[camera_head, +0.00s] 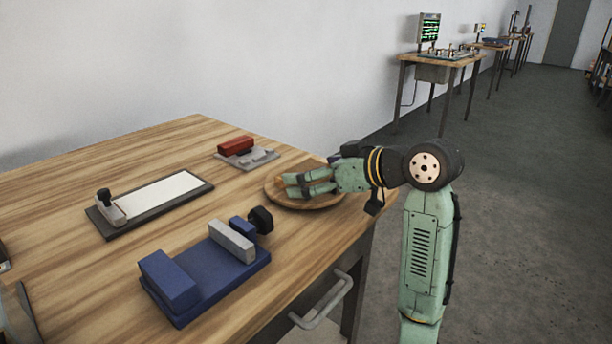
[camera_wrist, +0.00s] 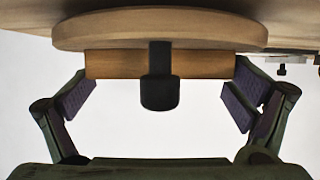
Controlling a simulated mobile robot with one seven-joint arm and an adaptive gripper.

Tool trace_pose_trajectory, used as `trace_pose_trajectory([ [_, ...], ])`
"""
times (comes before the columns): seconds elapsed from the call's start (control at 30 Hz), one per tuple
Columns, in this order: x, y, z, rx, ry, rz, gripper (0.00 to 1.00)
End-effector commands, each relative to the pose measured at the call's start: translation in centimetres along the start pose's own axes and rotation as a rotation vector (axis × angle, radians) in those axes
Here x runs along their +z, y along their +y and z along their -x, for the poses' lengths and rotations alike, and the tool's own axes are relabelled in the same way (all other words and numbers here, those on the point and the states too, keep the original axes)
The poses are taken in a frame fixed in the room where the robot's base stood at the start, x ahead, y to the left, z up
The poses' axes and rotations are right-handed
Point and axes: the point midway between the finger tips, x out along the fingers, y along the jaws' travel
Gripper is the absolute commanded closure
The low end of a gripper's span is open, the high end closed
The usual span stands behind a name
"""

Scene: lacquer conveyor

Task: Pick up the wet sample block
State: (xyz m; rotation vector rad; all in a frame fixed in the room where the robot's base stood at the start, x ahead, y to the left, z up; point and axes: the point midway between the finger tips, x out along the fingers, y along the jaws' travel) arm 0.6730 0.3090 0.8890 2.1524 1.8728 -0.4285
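In the wrist view a brown wooden block (camera_wrist: 110,64) with a black cylindrical knob (camera_wrist: 160,92) sits against a round wooden disc (camera_wrist: 160,28). It looks like the sample block, but I cannot tell whether it is wet. My gripper (camera_wrist: 160,104) is open, its two fingers apart on either side of the block with gaps. In the head view my gripper (camera_head: 295,185) reaches low over the round disc (camera_head: 274,195) near the table's right edge.
On the wooden table (camera_head: 70,185) are a blue vise-like fixture (camera_head: 222,274) with a grey bar, a framed white panel (camera_head: 165,193) with a black-knobbed piece, and a red block (camera_head: 236,146) on a grey base. A drawer handle (camera_head: 325,303) juts from the table's side.

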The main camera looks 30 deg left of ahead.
Motion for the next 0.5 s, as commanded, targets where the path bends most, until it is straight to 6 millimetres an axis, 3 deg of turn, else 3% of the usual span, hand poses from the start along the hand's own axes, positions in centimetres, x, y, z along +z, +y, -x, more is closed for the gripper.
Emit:
trace_pose_trajectory([
  [0.5,-0.04,-0.01,0.06,0.001,0.001,0.001,0.39],
])
